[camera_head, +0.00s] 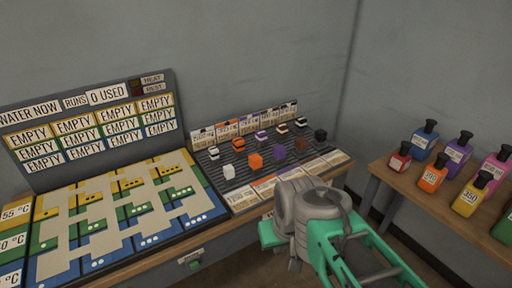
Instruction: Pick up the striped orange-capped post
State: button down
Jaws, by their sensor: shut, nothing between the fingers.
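The striped orange-capped post (239,144) appears to be the small piece with an orange top in the back row of the dark ribbed rack (206,168). Its stripes are too small to make out clearly. It stands between a white-topped piece (213,153) on its left and a purple-topped piece (261,135) on its right. A plain orange block (255,160) stands in front of it and to the right. My grey and teal arm is at the lower right, in front of the bench. My gripper's fingers are not visible.
A front row holds a white block (229,172), a purple block (279,152), a brown block (301,144) and a black block (320,135). A coloured board (70,235) fills the bench's left. Several bottles, including an orange one (432,178), stand on the right-hand table (405,187).

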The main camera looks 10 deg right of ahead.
aim_at(238, 143)
jog(key=k, duration=0.55)
jog(key=z, duration=0.35)
jog(key=i, duration=0.55)
jog(key=u, duration=0.6)
jog(key=i, duration=0.9)
jog(key=u, duration=0.9)
